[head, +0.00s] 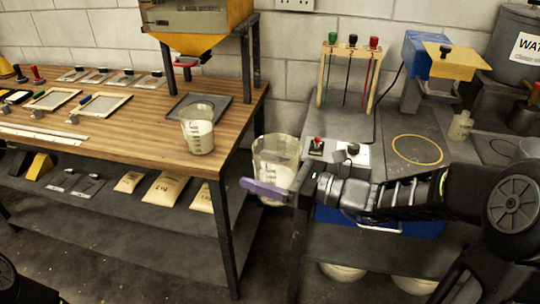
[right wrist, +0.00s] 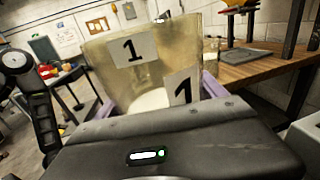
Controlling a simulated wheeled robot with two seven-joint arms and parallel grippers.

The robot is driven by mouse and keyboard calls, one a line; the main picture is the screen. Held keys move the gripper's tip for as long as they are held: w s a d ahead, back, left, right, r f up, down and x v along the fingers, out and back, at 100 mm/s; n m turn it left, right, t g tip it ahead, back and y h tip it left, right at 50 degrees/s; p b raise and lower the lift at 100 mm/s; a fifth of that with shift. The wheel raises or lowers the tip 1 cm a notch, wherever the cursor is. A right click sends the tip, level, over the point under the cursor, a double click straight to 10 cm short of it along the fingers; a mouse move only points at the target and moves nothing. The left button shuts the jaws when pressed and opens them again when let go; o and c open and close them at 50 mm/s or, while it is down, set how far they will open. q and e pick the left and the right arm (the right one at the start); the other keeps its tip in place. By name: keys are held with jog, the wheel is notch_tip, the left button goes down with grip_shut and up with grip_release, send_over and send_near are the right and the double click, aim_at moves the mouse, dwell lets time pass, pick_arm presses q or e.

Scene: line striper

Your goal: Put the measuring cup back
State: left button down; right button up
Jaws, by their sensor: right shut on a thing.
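My right gripper (head: 262,188) is shut on a clear measuring cup (head: 275,155) with pale contents, held upright in the gap between the two benches. In the right wrist view this cup (right wrist: 110,75) carries labels reading 1 and stands between the purple fingers (right wrist: 160,100). A second clear cup (head: 198,133), with dark markings and pale contents, stands on the wooden bench near its right end, at the front of a dark square plate (head: 222,103). My left gripper is not in view.
The wooden bench (head: 120,110) holds frames and small tools at left, with a yellow hopper (head: 195,45) above its right end. The grey bench (head: 385,130) at right has a yellow ring (head: 417,150), a switch box (head: 335,153) and a rack with three coloured knobs (head: 350,50).

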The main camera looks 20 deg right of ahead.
jog(key=s+d+f+n+g+y+b, duration=0.1)
jog(key=s+f+n+g, duration=0.1)
jog(key=f, duration=1.8)
jog(key=shift+s+y, duration=0.4)
jog(key=shift+s, duration=0.25)
jog(key=shift+d+f, duration=0.1)
jog(key=shift+d, duration=0.05)
